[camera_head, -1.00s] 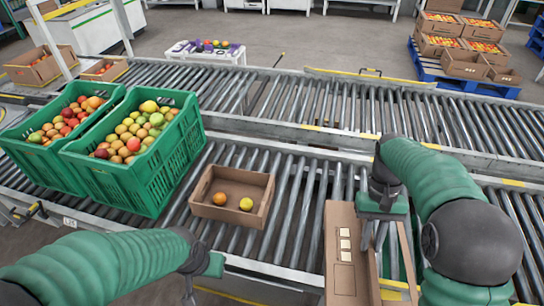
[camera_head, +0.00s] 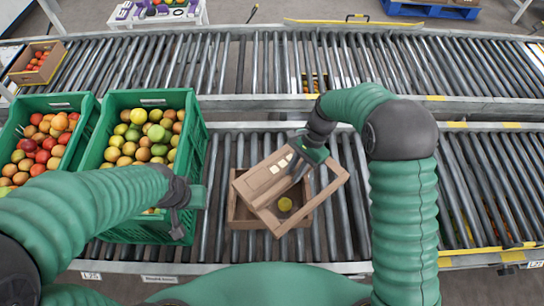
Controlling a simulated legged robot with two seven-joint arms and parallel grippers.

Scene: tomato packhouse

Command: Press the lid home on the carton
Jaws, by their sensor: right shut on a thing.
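The open cardboard carton (camera_head: 236,208) sits on the near roller conveyor. A yellow tomato (camera_head: 285,204) shows inside; much of the carton's interior is hidden by the lid. The brown lid (camera_head: 258,182), with pale labels, is over the carton, turned askew to it and reaching past its right side. Whether the lid touches the carton's rim I cannot tell. My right gripper (camera_head: 298,170) is shut on the lid near its upper edge. My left gripper (camera_head: 180,226) hangs left of the carton, in front of a green crate; its finger gap is not clear.
Two green crates of mixed tomatoes, the left crate (camera_head: 88,128) and the right crate (camera_head: 197,135), stand left of the carton. Bare rollers (camera_head: 480,180) lie to the right. A second roller conveyor (camera_head: 240,70) runs behind, with a small tomato carton (camera_head: 22,75) at its left.

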